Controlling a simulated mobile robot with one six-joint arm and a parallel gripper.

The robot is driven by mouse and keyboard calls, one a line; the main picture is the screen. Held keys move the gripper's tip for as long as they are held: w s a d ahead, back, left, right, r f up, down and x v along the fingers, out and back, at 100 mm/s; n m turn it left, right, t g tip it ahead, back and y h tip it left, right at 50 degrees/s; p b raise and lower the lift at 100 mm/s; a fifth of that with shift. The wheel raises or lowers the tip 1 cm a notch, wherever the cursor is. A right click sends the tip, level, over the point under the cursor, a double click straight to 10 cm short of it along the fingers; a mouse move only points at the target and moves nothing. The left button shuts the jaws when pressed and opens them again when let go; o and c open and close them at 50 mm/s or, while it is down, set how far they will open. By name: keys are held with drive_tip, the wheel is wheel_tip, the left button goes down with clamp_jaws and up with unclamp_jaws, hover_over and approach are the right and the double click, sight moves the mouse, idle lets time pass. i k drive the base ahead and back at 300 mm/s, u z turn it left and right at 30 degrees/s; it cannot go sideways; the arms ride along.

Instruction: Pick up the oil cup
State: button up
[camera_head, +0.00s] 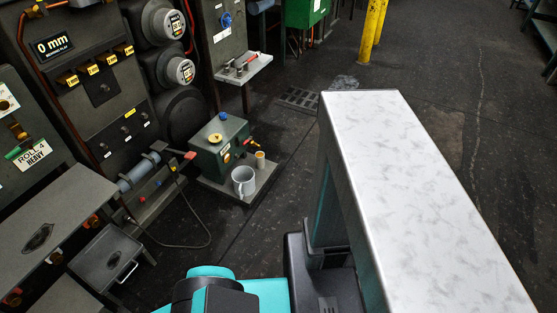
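I cannot tell for certain which of the two is the oil cup; the grey one is the larger. What is inside the grey cup is not clear. My gripper is not in view; only teal and black parts of my own body show at the bottom.
The base plate (256,188) sits low near the floor. A grey cylinder (138,175) and a thin dark cable on the floor (205,240) lie to its left. A grey bench (55,215) stands at left. Dark floor is open right of the plate.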

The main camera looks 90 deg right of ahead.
sight(260, 165)
drive_tip(key=k, duration=0.2)
drive_tip(key=z, duration=2.1)
drive_tip(key=k, duration=0.7)
drive_tip(key=u, duration=0.25)
drive_tip(key=i, duration=1.7)
drive_tip(key=z, duration=0.25)
